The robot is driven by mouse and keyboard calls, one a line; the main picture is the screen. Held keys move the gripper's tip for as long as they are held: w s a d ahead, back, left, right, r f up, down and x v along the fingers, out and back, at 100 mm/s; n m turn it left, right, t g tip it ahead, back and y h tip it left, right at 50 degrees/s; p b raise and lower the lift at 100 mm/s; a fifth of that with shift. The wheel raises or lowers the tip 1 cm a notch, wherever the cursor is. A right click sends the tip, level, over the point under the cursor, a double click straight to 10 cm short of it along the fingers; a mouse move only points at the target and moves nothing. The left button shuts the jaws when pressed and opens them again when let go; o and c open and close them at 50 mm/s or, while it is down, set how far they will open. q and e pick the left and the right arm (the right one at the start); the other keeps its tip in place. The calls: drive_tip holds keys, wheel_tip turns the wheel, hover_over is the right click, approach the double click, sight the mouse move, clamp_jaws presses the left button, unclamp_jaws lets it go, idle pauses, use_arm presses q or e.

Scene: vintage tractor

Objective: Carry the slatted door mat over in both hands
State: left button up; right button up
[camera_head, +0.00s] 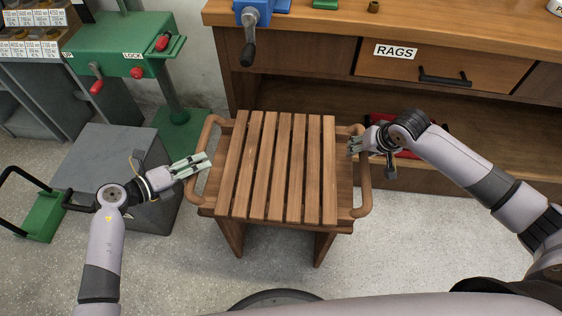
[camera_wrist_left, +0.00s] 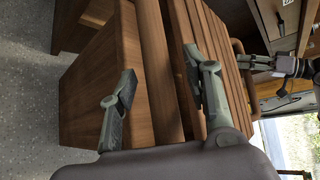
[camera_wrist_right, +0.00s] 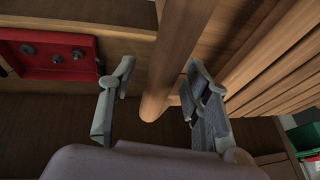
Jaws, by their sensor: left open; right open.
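The slatted wooden door mat (camera_head: 328,165) lies flat on a wooden stand (camera_head: 231,238) in the middle of the head view. A rounded wooden handle (camera_head: 191,190) shows at its left side and another handle (camera_head: 365,190) at its right side. My left gripper (camera_head: 200,161) is open at the left handle; in the left wrist view a round bar (camera_wrist_left: 158,70) passes between its fingers. My right gripper (camera_head: 354,147) is open at the right handle; in the right wrist view a round bar (camera_wrist_right: 170,60) lies between its fingers. Finger contact cannot be told.
A wooden workbench (camera_head: 300,60) with a RAGS drawer and a blue vise (camera_head: 262,10) stands behind. A grey box (camera_head: 105,165) and a green stand (camera_head: 125,50) are at left. A red case (camera_wrist_right: 50,55) sits on the bench's lower shelf. Open floor lies in front.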

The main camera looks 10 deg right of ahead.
use_arm(q)
drive_tip(key=shift+c, duration=0.2)
use_arm(e)
drive_tip(key=shift+c, duration=0.2)
use_arm(q)
clamp_jaws()
use_arm(e)
clamp_jaws()
use_arm(q)
drive_tip(key=shift+r, duration=0.1)
use_arm(e)
drive_tip(key=shift+r, duration=0.1)
